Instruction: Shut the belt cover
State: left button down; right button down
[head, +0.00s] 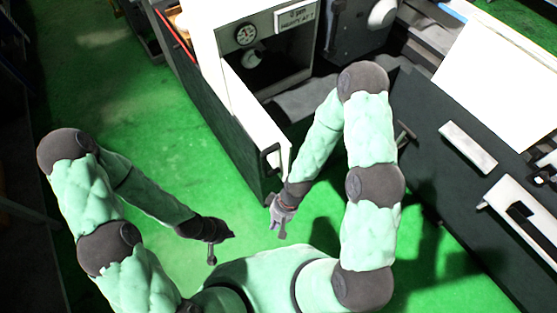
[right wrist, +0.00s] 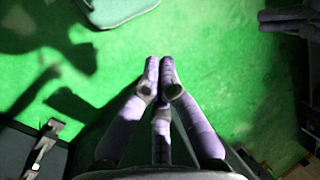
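The belt cover appears to be the white hinged door (head: 257,117) with a black handle (head: 270,160) in the head view. It stands swung open from the grinder housing, its free edge towards me. My right gripper (head: 281,228) is just below the door's near end, apart from the handle. In the right wrist view its fingers (right wrist: 160,75) are together at the tips with nothing between them. My left gripper (head: 218,251) hangs over the green floor, left of the door and away from it. Its fingers are too small to judge.
The opened housing holds a gauge (head: 246,34) and dark machine parts. A dark machine bed (head: 440,130) with white panels runs along the right, close to my right arm. The green floor (head: 150,100) left of the door is clear.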

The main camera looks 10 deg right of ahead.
jog(key=w+a+r+n+t+h, duration=0.2)
jog(key=r+n+h, duration=0.3)
jog(key=r, duration=0.4)
jog(key=w+a+r+n+t+h, duration=0.1)
jog(key=w+a+r+n+h, duration=0.15)
jog(key=r+n, duration=0.65)
jog(key=w+a+r+n+t+h, duration=0.2)
jog(key=r+n+h, duration=0.3)
jog(key=r, duration=0.5)
jog(key=d+r+x, duration=0.2)
jog(key=x, duration=1.1)
jog(key=shift+w, duration=0.35)
jog(key=shift+d+r, duration=0.1)
